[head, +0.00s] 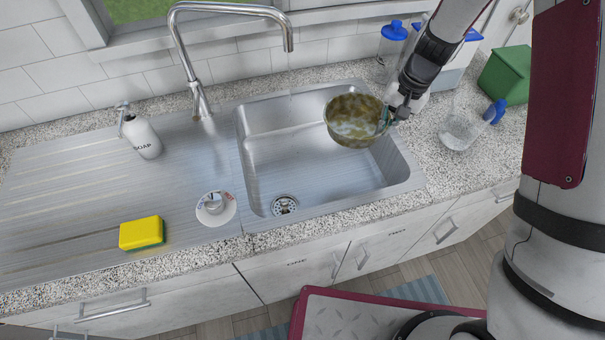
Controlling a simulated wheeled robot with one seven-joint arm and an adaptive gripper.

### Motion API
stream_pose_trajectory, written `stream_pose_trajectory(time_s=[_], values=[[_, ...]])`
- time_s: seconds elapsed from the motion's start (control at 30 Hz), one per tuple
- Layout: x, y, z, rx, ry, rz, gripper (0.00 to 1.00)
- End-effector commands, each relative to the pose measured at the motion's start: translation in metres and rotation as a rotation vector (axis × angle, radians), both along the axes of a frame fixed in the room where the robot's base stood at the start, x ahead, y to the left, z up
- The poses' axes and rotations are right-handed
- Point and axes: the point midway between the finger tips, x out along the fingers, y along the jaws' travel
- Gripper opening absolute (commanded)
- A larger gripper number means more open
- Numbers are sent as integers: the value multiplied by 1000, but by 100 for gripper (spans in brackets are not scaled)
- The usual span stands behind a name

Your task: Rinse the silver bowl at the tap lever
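The silver bowl (352,132) looks dull and brownish, with pale and dark patches inside. It is held over the right part of the sink (300,165), its open side tilted towards the camera. My gripper (386,120) is at the bowl's right rim and appears closed on it; the fingertips are partly hidden. The chrome tap (186,45) arches from behind the sink, its spout to the upper left of the bowl. A round pale dial with a metal knob and a red mark (215,208) sits left of the sink; I cannot tell if it is the tap lever.
A soap bottle (143,138) and a yellow sponge (141,233) stand on the drainboard. The sink's left side is empty.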

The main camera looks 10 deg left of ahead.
Motion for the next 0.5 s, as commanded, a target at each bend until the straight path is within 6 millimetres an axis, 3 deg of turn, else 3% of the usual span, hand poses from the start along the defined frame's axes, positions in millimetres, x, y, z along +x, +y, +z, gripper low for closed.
stream_pose_trajectory(time_s=[0.03,0.2,0.5], values=[[-13,19,1,2,1,-29,0],[-51,70,-1,1,0,-158,0],[-119,138,0,0,0,-339,0]])
